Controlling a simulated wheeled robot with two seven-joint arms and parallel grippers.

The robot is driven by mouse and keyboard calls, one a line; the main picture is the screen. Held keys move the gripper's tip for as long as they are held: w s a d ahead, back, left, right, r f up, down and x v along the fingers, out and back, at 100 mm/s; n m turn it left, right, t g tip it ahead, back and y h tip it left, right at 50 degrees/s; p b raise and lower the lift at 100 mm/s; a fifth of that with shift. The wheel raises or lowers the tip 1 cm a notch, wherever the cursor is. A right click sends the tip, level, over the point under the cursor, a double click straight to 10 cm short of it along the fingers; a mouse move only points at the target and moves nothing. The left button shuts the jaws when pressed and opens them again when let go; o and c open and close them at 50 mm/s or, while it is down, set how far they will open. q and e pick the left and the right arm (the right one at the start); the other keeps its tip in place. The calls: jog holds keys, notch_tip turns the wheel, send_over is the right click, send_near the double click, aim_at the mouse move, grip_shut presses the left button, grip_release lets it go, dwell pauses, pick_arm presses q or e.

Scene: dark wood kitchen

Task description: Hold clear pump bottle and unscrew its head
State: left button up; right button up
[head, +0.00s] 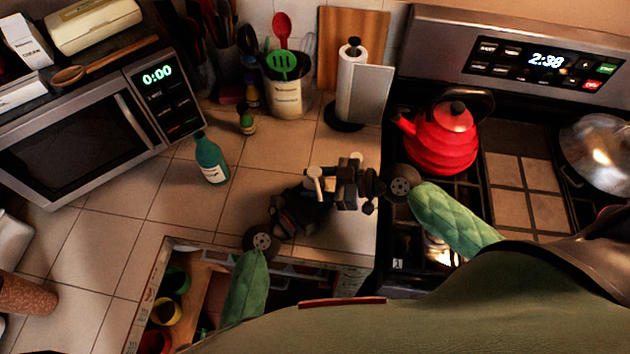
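My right gripper (345,186) reaches in from the right over the counter near the stove's edge. My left gripper (292,212) is just below and left of it, close to the counter. Both are dark and overlap, so their finger openings are unclear. A small pale piece (314,182) shows between them; I cannot tell whether it is a pump head or part of a gripper. No clear pump bottle can be made out; the grippers may hide it. A teal bottle (211,160) with a pale label stands on the counter to the left, apart from both grippers.
A paper towel holder (350,82) and utensil crock (286,98) stand behind. A small bottle (246,119) is near them. The microwave (85,125) is left, the red kettle (440,140) right on the stove. An open drawer (150,290) lies below. Tiles around the teal bottle are clear.

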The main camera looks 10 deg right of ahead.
jog(key=c, duration=0.3)
jog(key=n+g+y, duration=0.1)
jog(key=n+g, duration=0.2)
jog(key=g, duration=0.1)
jog(key=shift+w, duration=0.15)
jog(key=n+g, duration=0.3)
jog(key=g, duration=0.1)
jog(key=n+g+h, duration=0.1)
jog(key=n+g, duration=0.1)
jog(key=g, duration=0.1)
jog(key=n+g+h, duration=0.1)
jog(key=n+g, duration=0.2)
jog(key=o, duration=1)
